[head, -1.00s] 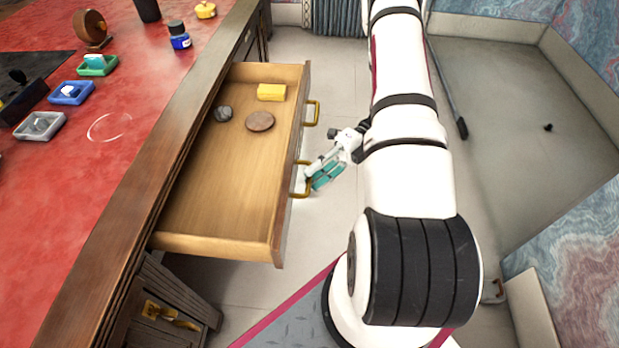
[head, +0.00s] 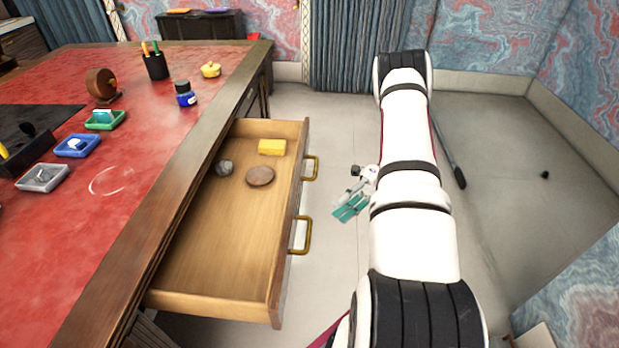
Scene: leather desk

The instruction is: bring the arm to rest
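My gripper (head: 350,207) is in the head view, just right of the open drawer's front and apart from its brass handles. Its teal fingers point down and to the left, over the pale floor. Nothing shows between the fingers, but they are too small to tell how far apart they are. My white and black arm rises in front of it and hides the part behind the wrist.
The drawer (head: 215,250) stands pulled out of the red-topped desk (head: 150,150). In it lie a yellow block (head: 272,147), a brown disc (head: 260,176) and a grey stone (head: 224,168). Small trays, an ink bottle (head: 185,94) and a pen cup (head: 156,65) stand on the desk.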

